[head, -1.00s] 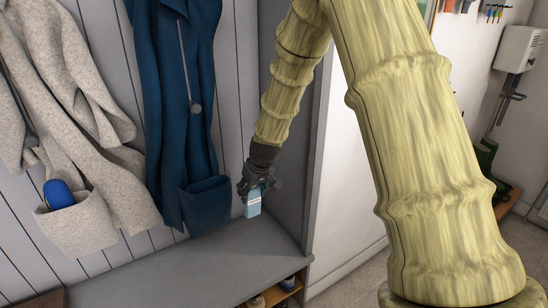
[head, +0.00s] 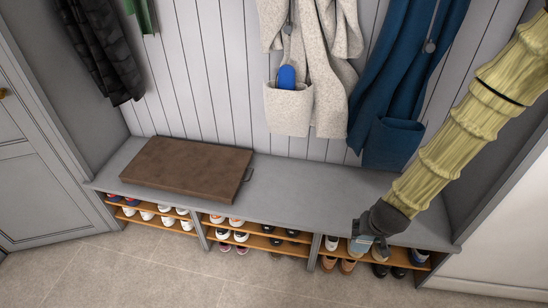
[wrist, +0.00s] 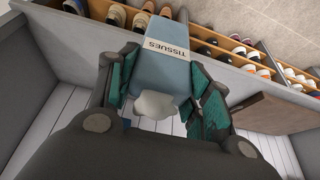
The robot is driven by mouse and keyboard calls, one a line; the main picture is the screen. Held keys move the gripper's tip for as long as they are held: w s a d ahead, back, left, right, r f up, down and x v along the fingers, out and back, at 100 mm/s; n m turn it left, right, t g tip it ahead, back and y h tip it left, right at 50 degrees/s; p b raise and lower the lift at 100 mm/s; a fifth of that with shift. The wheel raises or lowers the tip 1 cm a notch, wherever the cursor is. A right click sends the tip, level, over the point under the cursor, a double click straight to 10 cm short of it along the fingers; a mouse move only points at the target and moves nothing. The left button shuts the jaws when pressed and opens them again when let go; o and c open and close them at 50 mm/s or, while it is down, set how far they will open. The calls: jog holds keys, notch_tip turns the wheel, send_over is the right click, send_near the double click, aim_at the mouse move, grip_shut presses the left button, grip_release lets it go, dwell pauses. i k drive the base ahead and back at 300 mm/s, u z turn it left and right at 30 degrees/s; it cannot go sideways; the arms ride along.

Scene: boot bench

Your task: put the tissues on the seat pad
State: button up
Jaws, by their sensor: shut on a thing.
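The tissues, a light blue pack labelled TISSUES (wrist: 162,62), sit between the fingers of my gripper (wrist: 160,95) in the wrist view. My gripper is shut on the pack, with a whitish tissue tuft showing at its near end. In the head view my gripper (head: 372,240) is at the front edge of the bench's right part, and the blue pack (head: 360,245) shows partly beside it. The seat pad (head: 187,168), a flat brown slab with a handle at its right end, lies on the left part of the bench, well left of my gripper. Its top is bare.
The grey bench top (head: 310,185) is clear between the pad and my arm. Shoes fill the cubbies (head: 262,240) below. A beige coat (head: 320,65), a blue coat (head: 400,85) and a dark garment (head: 100,50) hang above. A blue item (head: 286,77) sticks out of the beige pocket.

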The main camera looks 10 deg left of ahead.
aim_at(187, 163)
jog(key=u, duration=0.85)
jog(key=i, duration=1.1)
jog(key=u, duration=1.35)
